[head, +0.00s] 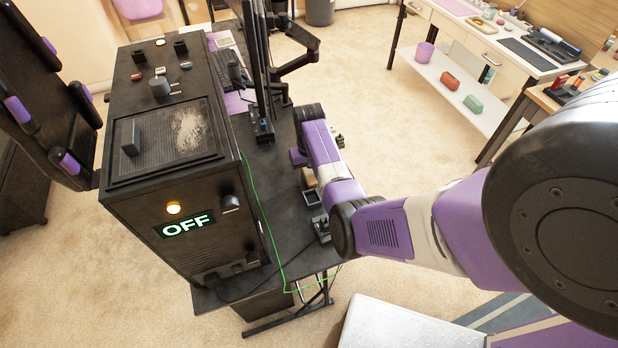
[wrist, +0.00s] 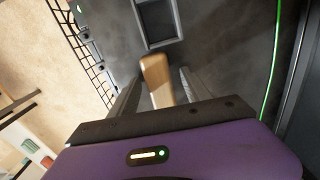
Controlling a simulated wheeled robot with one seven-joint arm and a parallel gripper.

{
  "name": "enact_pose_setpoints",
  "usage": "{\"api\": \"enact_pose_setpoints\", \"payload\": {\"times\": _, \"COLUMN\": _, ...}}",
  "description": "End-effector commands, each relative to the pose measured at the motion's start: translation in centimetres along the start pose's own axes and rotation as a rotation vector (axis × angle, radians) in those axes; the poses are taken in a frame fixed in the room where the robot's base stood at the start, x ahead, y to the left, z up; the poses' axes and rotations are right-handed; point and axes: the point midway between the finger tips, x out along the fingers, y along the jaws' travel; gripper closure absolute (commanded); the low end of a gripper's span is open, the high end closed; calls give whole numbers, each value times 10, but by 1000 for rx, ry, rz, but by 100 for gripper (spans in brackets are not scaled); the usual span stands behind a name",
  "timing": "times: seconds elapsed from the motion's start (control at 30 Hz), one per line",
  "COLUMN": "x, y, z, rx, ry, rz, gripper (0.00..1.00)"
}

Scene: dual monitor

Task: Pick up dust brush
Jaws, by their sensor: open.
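A light wooden handle (wrist: 156,76), which looks like the dust brush's, shows in the wrist view over the dark desk surface. Its lower end is hidden by my gripper's body, and I see no bristles. My gripper (wrist: 161,75) is open, with one finger on each side of the handle. A gap shows on the right side; I cannot tell whether the left finger touches it.
The dark desk (head: 283,172) carries a large black machine (head: 185,235) with an OFF sign, left of my arm. A monitor (head: 258,70) and keyboard (head: 238,72) stand behind. A green cable (head: 262,215) runs along the desk. A square tray (wrist: 158,22) lies beyond the handle.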

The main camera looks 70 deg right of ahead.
Motion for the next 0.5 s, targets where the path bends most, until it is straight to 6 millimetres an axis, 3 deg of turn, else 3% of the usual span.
{"api": "enact_pose_setpoints", "payload": {"times": 0.33, "x": 1, "y": 0, "z": 0, "rx": 0, "ry": 0, "rz": 0, "gripper": 44}}
{"api": "enact_pose_setpoints", "payload": {"times": 0.5, "x": 1, "y": 0, "z": 0, "rx": 0, "ry": 0, "rz": 0, "gripper": 75}}
